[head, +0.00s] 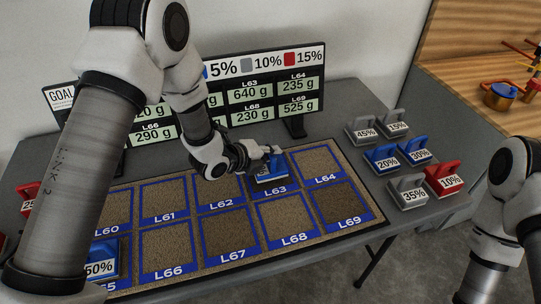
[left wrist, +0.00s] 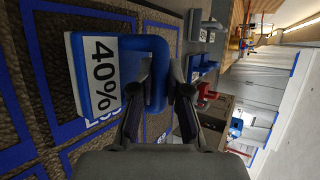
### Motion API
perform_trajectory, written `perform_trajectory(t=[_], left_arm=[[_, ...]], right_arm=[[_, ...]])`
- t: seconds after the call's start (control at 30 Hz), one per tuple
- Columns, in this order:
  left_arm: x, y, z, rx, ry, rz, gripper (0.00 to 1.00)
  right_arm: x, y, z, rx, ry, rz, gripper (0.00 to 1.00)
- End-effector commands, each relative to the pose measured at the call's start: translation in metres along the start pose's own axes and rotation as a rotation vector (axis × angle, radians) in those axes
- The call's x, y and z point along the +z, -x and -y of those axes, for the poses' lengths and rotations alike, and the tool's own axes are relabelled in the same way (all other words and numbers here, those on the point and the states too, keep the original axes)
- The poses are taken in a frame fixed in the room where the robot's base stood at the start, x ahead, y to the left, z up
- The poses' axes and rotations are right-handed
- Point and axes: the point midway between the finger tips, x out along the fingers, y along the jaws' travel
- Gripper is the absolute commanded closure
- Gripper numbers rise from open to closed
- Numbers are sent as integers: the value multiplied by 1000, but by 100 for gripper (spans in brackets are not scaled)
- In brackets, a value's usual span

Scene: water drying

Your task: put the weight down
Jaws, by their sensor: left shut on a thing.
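A blue weight (head: 269,176) labelled 40% is at the cell marked L63 (head: 276,189) on the tray mat (head: 235,235). In the left wrist view the same weight (left wrist: 95,75) shows its 40% label and its blue handle between my fingers. My left gripper (head: 268,154) is shut on that handle. I cannot tell whether the weight's base touches the cell. My right arm shows at the lower right of the head view, but its gripper is out of the picture.
A goal board (head: 245,85) stands behind the mat. Several other weights, such as the red 10% one (head: 443,180), sit on the table at right. A blue 50% weight (head: 100,266) is at the lower left. Cells L64 (head: 320,163) and L68 (head: 286,218) look bare.

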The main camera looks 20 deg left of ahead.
Motion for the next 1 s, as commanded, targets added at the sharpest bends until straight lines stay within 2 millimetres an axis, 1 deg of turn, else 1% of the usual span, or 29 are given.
perform_trajectory(t=[0.03,0.1,0.3,0.43,0.47,0.5,0.53,0.77,0.87,0.93,1.0], left_arm=[[-2,-4,-7,1,3,-1,100],[-3,-7,-13,0,2,0,100],[-3,-8,-13,-2,0,1,100],[-4,-10,-18,-2,0,1,100],[-4,-10,-17,-1,0,1,78],[-4,-9,-16,-1,0,1,64],[-4,-9,-16,-1,0,1,60],[-4,-9,-16,-1,0,1,60],[-3,-7,-12,-1,0,1,60],[-3,-1,-14,0,2,2,60],[-2,11,-14,-1,4,3,60]], right_arm=[[0,2,0,0,0,0,60],[0,3,0,0,0,0,60],[0,2,0,0,0,0,60],[0,-3,0,0,0,0,60],[0,-2,0,0,0,0,60],[0,-1,0,0,0,0,60],[0,-1,0,0,0,0,60],[0,-1,0,0,0,0,60],[0,4,0,0,0,0,60],[0,2,0,0,0,-1,60],[0,0,0,0,0,0,60]])
